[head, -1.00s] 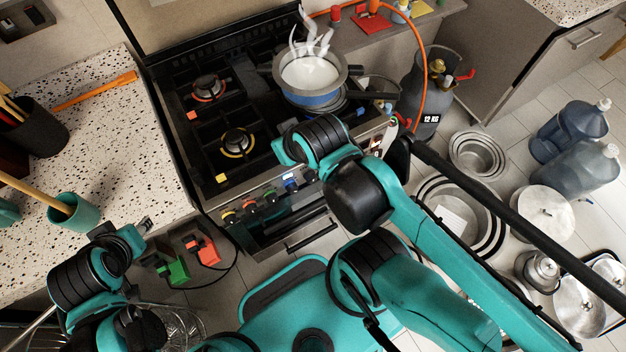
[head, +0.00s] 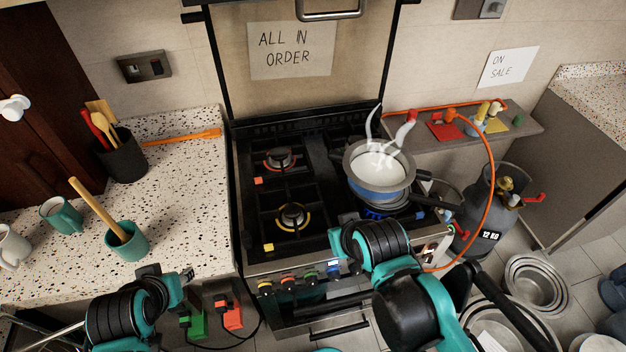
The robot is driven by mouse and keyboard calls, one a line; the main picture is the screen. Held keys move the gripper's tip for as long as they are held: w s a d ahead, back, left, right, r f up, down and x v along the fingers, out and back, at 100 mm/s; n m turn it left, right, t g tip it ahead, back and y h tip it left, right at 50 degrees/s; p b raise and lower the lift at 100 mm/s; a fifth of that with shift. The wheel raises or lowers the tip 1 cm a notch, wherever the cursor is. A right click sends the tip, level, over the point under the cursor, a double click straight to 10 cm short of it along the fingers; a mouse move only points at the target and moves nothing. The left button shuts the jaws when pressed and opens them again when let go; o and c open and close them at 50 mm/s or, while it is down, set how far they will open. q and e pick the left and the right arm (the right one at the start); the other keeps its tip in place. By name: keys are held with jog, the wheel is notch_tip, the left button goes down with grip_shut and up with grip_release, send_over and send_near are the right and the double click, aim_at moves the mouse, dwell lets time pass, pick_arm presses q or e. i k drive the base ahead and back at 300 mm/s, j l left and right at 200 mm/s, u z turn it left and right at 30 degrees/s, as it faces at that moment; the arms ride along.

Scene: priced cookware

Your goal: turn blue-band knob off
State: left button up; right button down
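The stove's front panel (head: 350,283) carries a row of knobs with yellow, red, green and blue bands. The blue-band knob (head: 333,267) is the rightmost visible one, close to my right wrist; its exact angle is too small to read. Blue flame (head: 376,214) shows under a steaming pot (head: 380,180) on the front right burner. My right gripper (head: 338,243) is just above and beside the blue-band knob, its fingers hidden or unclear; contact cannot be told. My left gripper (head: 176,282) is by the counter's front edge, holding nothing visible; its opening is unclear.
The pot's handle (head: 437,203) sticks out to the right, near my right arm. An orange hose (head: 488,200) runs to a gas cylinder (head: 480,215). The left counter (head: 190,210) holds mugs and a utensil pot (head: 122,158). Metal pans (head: 540,282) lie on the floor at right.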

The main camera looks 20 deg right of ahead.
aim_at(334, 274)
jog(key=k+j+z, duration=0.4)
jog(key=k+j, duration=0.25)
jog(key=j, duration=0.15)
jog(key=k+j+z, duration=0.4)
jog(key=k+j, duration=0.2)
jog(key=k, duration=0.15)
